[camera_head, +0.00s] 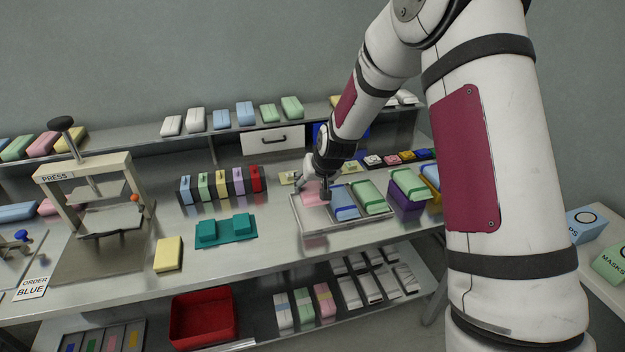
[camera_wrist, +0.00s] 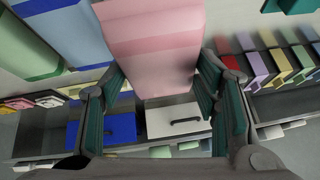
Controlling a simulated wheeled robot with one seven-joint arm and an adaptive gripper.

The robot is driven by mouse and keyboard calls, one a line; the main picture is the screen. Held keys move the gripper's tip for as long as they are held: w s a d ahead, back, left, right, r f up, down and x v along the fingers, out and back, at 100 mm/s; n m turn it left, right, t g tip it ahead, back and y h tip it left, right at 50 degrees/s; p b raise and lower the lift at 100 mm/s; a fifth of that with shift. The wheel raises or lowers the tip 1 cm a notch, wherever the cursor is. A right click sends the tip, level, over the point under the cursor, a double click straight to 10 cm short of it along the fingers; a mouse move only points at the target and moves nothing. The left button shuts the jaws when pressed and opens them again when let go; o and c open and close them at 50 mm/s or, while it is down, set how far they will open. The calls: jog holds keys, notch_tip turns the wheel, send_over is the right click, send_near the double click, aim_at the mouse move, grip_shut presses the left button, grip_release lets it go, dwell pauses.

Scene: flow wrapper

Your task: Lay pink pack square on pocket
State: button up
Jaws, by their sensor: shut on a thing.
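The pink pack (camera_head: 313,194) is in my gripper (camera_head: 320,184) at the left end of a clear-walled tray (camera_head: 312,232). In the wrist view the pink pack (camera_wrist: 150,35) lies between the two teal-padded fingers of my gripper (camera_wrist: 163,70), which are shut on it. A blue pack (camera_head: 343,203) and a green pack (camera_head: 368,196) lie in the tray to its right. I cannot tell whether the pink pack touches the tray floor. A teal fixture (camera_head: 226,231) with raised blocks stands on the bench left of the tray. I cannot make out which pocket is meant.
A press (camera_head: 84,172) and a yellow pack (camera_head: 168,254) are at the left. Several upright coloured packs (camera_head: 221,184) stand behind the teal fixture. A purple box with a green pack on top (camera_head: 408,184) is close right of the tray. The bench front is clear.

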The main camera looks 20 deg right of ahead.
jog(key=shift+f+b, duration=1.3)
jog(key=shift+f, duration=1.8)
jog(key=shift+f, duration=0.2)
jog(key=o, duration=1.3)
jog(key=shift+c, duration=0.2)
jog(key=shift+r, duration=0.1)
jog(key=v, duration=1.2)
